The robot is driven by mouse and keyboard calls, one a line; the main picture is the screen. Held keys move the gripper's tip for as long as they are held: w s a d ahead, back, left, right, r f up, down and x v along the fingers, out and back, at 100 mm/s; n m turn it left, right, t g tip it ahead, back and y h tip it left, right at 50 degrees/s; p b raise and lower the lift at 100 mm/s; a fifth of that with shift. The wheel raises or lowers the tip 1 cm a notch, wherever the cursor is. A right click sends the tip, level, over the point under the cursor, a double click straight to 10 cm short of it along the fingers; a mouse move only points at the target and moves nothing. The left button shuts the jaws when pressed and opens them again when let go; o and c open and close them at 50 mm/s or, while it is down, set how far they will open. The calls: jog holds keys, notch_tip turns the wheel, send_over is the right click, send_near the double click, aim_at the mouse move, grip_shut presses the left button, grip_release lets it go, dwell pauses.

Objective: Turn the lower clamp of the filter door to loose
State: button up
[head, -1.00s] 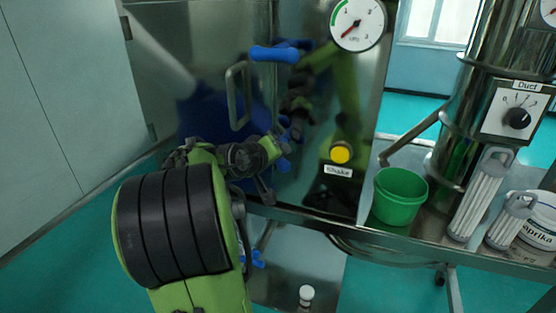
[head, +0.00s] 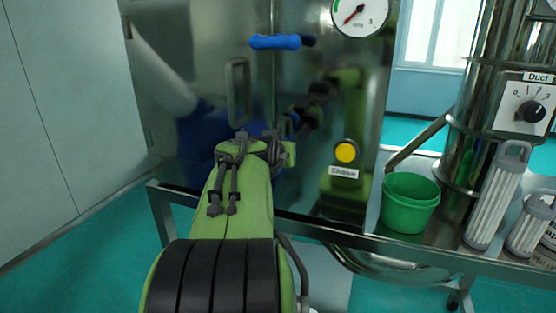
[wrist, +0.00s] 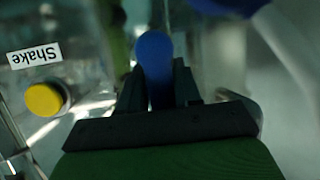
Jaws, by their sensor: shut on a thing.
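The lower clamp's blue handle (wrist: 154,58) stands upright in the wrist view, between the two dark fingers of my gripper (wrist: 158,85). The fingers are shut on it near its lower part, and its rounded top sticks out beyond them. In the head view my arm and gripper (head: 284,146) hide most of the lower clamp; only a small bit of blue shows beside them. The upper clamp's blue handle (head: 274,42) lies sideways across the door seam. The filter door (head: 190,70) is a shiny metal panel with a bar handle (head: 238,92), and looks closed.
Right of the seam are a yellow button (head: 345,152), a Shake label (head: 344,172) and a gauge (head: 360,14). A green bucket (head: 409,202) and filter cartridges (head: 496,195) stand on the metal shelf at right. Reflections blur the panels.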

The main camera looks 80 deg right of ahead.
jog(key=shift+w+f, duration=0.2)
dwell(0.4)
jog(key=o, duration=0.9)
jog(key=shift+r, duration=0.15)
jog(key=shift+c, duration=0.2)
jog(key=shift+a, duration=0.1)
jog(key=p+v, duration=0.2)
jog(key=v, duration=1.3)
jog(key=shift+s+a, duration=0.25)
jog(key=shift+a, duration=0.05)
jog(key=shift+r, duration=0.1)
